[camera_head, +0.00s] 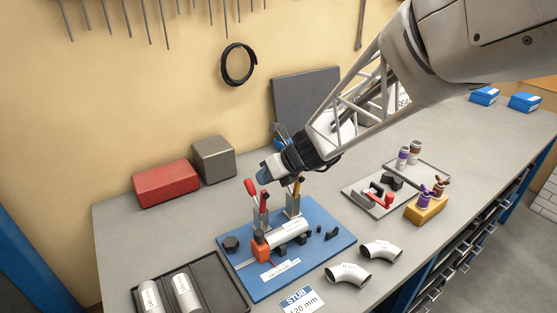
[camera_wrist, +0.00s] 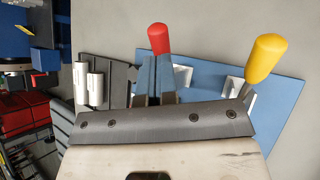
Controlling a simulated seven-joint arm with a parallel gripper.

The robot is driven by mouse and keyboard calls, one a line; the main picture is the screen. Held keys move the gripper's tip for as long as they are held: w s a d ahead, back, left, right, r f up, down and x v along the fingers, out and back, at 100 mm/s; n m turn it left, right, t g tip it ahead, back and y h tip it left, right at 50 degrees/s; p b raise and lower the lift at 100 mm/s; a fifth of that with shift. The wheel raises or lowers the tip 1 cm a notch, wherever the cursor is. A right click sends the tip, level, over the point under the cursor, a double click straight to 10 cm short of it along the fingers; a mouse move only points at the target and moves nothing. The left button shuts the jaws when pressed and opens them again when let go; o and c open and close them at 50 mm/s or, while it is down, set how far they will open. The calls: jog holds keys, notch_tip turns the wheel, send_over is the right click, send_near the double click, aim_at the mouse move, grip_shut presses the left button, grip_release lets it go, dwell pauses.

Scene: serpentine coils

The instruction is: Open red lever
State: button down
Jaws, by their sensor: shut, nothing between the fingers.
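A blue fixture plate (camera_head: 260,293) lies on the bench and carries upright clamps. The wrist view shows one red lever (camera_wrist: 159,38) standing up beyond the gripper body. A yellow lever (camera_head: 297,187) stands at the right clamp and also shows in the wrist view (camera_wrist: 266,57).
A silver tube (camera_head: 287,231) lies on the plate by an orange block (camera_head: 260,246). A dark tray (camera_head: 212,283) with tubes is at front left; pipe elbows (camera_head: 349,274) lie at front right. A red box (camera_head: 166,183) and grey box (camera_head: 213,159) stand behind.

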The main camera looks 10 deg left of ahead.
jog(key=v, duration=1.1)
jog(key=shift+s+d, duration=0.1)
jog(key=shift+d, duration=0.05)
jog(key=s+d+n+t+h, duration=0.1)
jog(key=s+d+n+h, duration=0.8)
jog(key=s+d+n, duration=1.5)
jog(key=d, duration=0.3)
jog(key=shift+s+f+n+h, duration=0.3)
jog(key=shift+f+n, duration=0.1)
